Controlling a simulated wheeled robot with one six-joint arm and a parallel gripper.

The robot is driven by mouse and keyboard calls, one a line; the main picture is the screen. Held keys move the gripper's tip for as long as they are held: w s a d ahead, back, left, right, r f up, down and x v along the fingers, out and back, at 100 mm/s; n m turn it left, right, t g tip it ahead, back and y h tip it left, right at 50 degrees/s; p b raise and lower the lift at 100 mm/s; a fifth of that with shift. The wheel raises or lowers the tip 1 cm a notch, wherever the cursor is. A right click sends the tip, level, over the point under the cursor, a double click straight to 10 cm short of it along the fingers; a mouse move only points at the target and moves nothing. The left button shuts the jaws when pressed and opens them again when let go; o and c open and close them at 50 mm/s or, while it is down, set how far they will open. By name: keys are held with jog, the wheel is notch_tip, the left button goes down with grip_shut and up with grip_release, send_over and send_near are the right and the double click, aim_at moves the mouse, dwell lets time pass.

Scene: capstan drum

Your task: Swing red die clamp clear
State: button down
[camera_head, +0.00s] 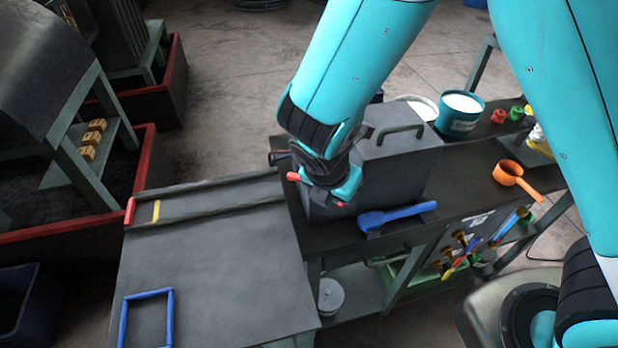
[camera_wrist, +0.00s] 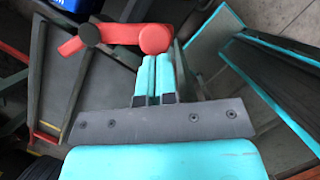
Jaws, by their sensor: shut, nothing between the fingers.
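The rest of the clamp is hidden behind my gripper there.
A grey box (camera_head: 405,165) stands on the dark bench beside my gripper. A blue scoop (camera_head: 398,215) lies in front of it. A teal bucket (camera_head: 459,114) and an orange ladle (camera_head: 515,176) are at the right. The grey table (camera_head: 215,275) is mostly clear, with a blue frame (camera_head: 147,293).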

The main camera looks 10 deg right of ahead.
jog(key=shift+w+d+f, duration=0.1)
jog(key=shift+w+d, duration=0.15)
jog(key=shift+d, duration=0.6)
jog(key=s+a+r+b, duration=0.1)
jog(key=s+a+r, duration=0.3)
jog(key=r, duration=0.5)
jog(key=shift+s+r+b, duration=0.25)
jog(key=shift+s+b, duration=0.05)
jog(key=shift+s, duration=0.9)
jog(key=shift+f, duration=0.1)
jog(key=s+d+m+g+y+b, duration=0.3)
jog(key=s+m+y+b, duration=0.4)
jog(key=m, duration=1.3)
jog(key=s+d+b, duration=0.1)
jog(key=s+b, duration=0.2)
jog(key=s, duration=0.1)
jog(key=shift+s+f+b, duration=0.15)
jog(key=shift+f+b, duration=0.15)
jog(key=shift+b, duration=0.05)
